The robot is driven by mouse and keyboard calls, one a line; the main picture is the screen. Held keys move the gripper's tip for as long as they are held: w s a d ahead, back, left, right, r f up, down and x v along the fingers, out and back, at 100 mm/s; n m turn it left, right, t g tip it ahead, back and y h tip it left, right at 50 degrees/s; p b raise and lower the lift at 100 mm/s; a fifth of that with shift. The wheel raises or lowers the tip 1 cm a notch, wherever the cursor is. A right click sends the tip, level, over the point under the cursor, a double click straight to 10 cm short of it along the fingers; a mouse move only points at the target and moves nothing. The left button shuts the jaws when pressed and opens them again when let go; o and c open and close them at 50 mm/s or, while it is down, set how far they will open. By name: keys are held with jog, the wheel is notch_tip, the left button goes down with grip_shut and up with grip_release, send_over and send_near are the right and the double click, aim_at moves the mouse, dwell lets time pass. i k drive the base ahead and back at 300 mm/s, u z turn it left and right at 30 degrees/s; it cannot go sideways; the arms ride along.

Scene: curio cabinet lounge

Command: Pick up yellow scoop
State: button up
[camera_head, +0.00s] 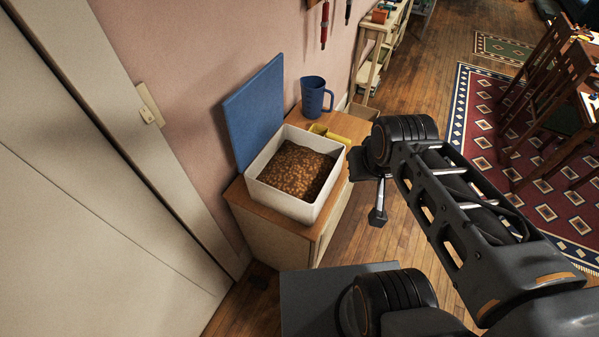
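The yellow scoop (328,132) lies on the wooden cabinet top, beside the far right side of a white bin (318,208). Only part of the scoop shows above the bin's rim. My gripper (377,216) hangs to the right of the bin and the cabinet, apart from the scoop and nearer to me. It points downward, and I cannot tell whether its fingers are open or shut. No held thing is visible at it.
The bin holds brown pellets (297,171), and a blue board (255,113) stands at its left. A blue mug (313,96) stands behind the scoop. The cabinet (262,232) is close to the pink wall. Wooden floor (375,250) is free to its right.

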aim_at(318, 129)
jog(key=k, duration=0.5)
jog(key=z, duration=1.2)
jog(key=i, duration=1.9)
jog(key=u, duration=2.75)
